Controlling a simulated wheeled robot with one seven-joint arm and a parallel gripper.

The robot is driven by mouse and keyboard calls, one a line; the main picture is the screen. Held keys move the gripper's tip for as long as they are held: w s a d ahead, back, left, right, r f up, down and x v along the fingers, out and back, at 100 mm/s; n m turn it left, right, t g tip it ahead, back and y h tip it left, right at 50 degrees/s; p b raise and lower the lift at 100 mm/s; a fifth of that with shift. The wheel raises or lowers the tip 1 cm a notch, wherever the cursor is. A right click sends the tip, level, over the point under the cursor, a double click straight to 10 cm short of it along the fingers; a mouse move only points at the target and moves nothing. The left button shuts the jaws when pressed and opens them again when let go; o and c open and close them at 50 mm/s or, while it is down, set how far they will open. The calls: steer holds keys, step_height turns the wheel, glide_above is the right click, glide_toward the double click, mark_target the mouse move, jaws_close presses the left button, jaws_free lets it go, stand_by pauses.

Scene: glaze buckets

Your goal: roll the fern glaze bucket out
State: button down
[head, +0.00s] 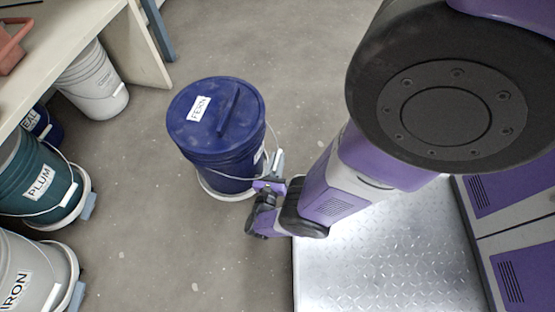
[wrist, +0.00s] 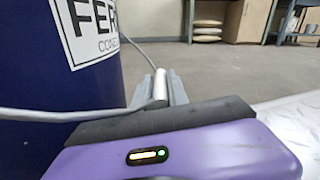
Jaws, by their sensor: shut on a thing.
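The fern glaze bucket (head: 225,150) is dark blue with a lid and a white FERN label on top. It stands upright on a pale round base (head: 228,193) on the open floor, clear of the bench. My gripper (head: 275,172) is at its right side, shut on the handle grip of its wire bail. In the wrist view the bucket (wrist: 85,85) fills the left side. The white grip (wrist: 160,84) sits between the jaws of my gripper (wrist: 162,90), and the wire runs off to both sides.
A bench (head: 75,38) stands at the upper left. Under and beside it are a white bucket (head: 92,85), a dark teal PLUM bucket (head: 40,180) and a pale IRON bucket (head: 30,275). My metal deck is at lower right. The floor around the fern bucket is clear.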

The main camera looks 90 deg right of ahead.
steer(key=shift+w+r, duration=0.2)
steer(key=c, duration=1.5)
jaws_free()
steer(key=shift+o, duration=0.8)
steer(key=shift+s+f, duration=0.1)
steer(key=v, duration=0.7)
steer(key=shift+a+b, duration=0.3)
steer(key=shift+a, duration=0.1)
